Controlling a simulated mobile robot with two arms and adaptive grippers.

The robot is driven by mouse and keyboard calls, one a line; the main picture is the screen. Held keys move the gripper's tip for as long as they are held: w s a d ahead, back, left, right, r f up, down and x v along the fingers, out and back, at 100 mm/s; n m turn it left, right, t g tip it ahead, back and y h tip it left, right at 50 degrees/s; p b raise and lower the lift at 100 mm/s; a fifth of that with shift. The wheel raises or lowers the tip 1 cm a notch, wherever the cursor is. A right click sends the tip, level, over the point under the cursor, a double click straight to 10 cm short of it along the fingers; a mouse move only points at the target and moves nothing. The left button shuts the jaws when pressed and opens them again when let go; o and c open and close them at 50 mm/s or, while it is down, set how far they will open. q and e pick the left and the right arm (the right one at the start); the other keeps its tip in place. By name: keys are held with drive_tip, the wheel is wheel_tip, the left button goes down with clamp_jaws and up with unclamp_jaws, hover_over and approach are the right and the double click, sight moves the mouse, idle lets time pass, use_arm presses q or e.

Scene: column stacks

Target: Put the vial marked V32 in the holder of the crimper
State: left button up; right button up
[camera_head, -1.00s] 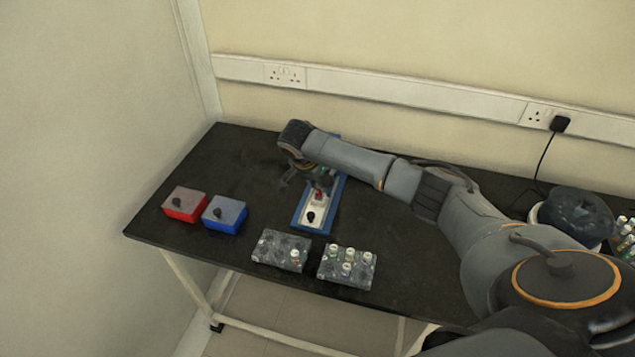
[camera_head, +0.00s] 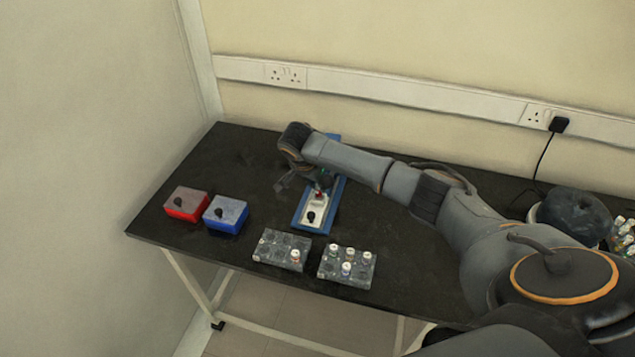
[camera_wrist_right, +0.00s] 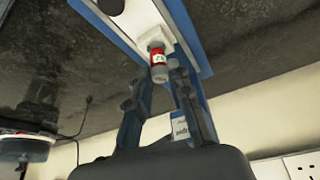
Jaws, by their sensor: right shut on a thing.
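The crimper (camera_head: 302,222) has a blue base with a white plate and a black knob, and stands behind the racks. My right gripper (camera_wrist_right: 156,85) is over it, its fingers on both sides of a small vial (camera_wrist_right: 158,62) with a red band and a greenish mark too small to read. The jaws are shut on this vial, whose far end is at a white block (camera_wrist_right: 155,40) on the crimper. I cannot tell whether it is seated there. In the head view the vial (camera_head: 318,193) is a small red spot under the gripper (camera_head: 321,184). My left gripper is not in view.
Two grey racks (camera_head: 262,260) (camera_head: 330,274) with vials stand at the table's front edge. A red box (camera_head: 184,211) and a blue box (camera_head: 224,225) with grey lids stand left of the crimper. The back left of the table is clear.

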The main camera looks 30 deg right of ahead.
drive_tip(key=shift+p, duration=0.45)
idle(0.3)
drive_tip(key=shift+f, duration=0.6)
idle(1.0)
drive_tip(key=shift+f, duration=0.3)
drive_tip(key=o, duration=0.9)
drive_tip(key=o, duration=0.3)
drive_tip(key=shift+o, duration=0.2)
